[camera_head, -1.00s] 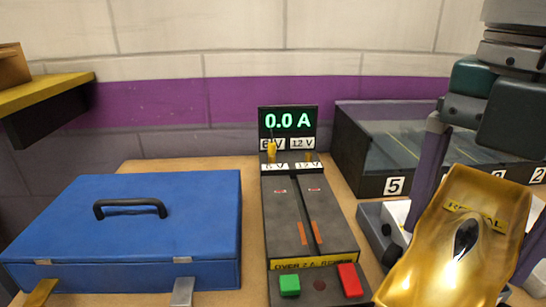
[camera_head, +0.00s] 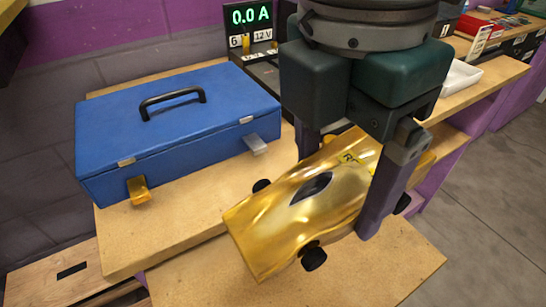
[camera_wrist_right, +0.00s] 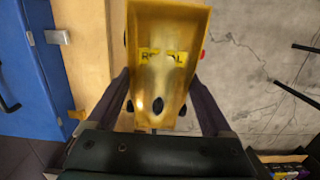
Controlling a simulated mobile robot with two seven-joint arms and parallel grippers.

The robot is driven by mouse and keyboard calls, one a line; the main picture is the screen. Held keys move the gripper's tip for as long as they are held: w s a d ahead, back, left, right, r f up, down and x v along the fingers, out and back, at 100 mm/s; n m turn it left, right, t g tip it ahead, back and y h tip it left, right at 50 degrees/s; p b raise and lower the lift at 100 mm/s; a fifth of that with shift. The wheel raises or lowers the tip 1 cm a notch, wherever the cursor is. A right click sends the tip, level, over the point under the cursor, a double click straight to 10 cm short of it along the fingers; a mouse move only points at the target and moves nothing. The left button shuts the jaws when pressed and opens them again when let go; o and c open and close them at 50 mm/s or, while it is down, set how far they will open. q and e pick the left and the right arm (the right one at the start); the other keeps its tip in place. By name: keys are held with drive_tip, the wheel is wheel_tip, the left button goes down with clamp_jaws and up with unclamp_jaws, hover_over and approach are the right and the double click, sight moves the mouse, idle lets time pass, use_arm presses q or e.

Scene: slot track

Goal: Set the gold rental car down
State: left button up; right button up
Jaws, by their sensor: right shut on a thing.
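The gold rental car (camera_head: 285,215) has a glossy gold body, a dark cockpit patch, black wheels and a yellow label. My right gripper (camera_head: 342,185) is shut on it, one purple finger on each side. The car is tilted in the head view, its wide end toward the lower left, over the front wooden board (camera_head: 350,278). I cannot tell whether it touches the board. In the right wrist view the car (camera_wrist_right: 168,75) lies between the two fingers, its label readable in part. My left gripper is not in view.
A closed blue case (camera_head: 215,105) with a black handle stands on the wooden bench (camera_head: 170,235), left of the car. The current display (camera_head: 248,16) reads 0.0 A behind. A white tray (camera_head: 460,78) is at the right. Grey floor (camera_head: 490,220) lies beyond the boards.

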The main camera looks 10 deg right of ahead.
drive_tip(key=b, duration=0.2)
hover_over(313, 276)
wheel_tip(313, 276, down, 13)
drive_tip(key=shift+a+r, duration=0.15)
drive_tip(key=shift+r, duration=0.05)
drive_tip(key=shift+f+b, duration=0.3)
drive_tip(key=shift+f, duration=1.95)
drive_tip(key=shift+f, duration=0.15)
drive_tip(key=o, duration=1.3)
